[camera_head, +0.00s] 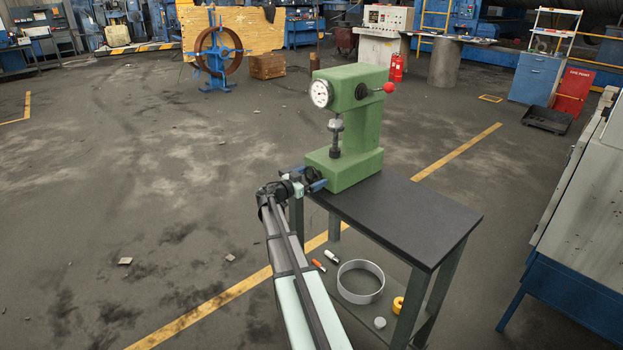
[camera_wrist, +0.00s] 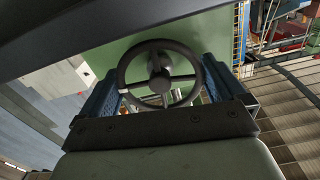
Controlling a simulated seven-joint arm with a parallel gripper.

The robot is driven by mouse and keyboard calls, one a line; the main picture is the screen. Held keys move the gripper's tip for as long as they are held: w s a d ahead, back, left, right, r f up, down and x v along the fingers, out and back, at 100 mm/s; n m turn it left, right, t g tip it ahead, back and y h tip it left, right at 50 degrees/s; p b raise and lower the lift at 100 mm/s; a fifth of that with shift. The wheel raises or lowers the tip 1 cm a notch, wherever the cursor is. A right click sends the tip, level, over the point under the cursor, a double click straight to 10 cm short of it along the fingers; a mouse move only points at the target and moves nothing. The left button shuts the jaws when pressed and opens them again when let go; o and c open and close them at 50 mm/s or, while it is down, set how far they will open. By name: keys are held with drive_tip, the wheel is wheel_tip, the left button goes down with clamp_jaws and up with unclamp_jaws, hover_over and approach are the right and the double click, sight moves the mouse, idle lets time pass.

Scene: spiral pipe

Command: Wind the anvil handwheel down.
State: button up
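The anvil handwheel (camera_wrist: 160,72) is a dark ring with spokes and a central hub, and the wrist view shows it nearly face-on. In the head view it is a small dark shape at the lower front of the green press-like machine (camera_head: 360,130). My gripper (camera_wrist: 161,88) has one blue finger on each side of the wheel, spread about its width. The fingers lie close to the rim, but I cannot tell whether they touch it. In the head view my gripper (camera_head: 304,181) is at the machine's base. The anvil (camera_head: 335,127) stands on its spindle below the dial gauge (camera_head: 320,93).
The machine stands at the back of a black-topped table (camera_head: 410,215), whose front top is clear. A red-knobbed lever (camera_head: 388,88) sticks out right. A grey-and-blue cabinet (camera_head: 590,200) stands right.

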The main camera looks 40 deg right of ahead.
drive_tip(key=c, duration=0.3)
drive_tip(key=shift+c, duration=0.2)
drive_tip(key=shift+n, duration=0.3)
drive_tip(key=n, duration=0.3)
drive_tip(key=shift+n, duration=2)
drive_tip(key=o, duration=0.6)
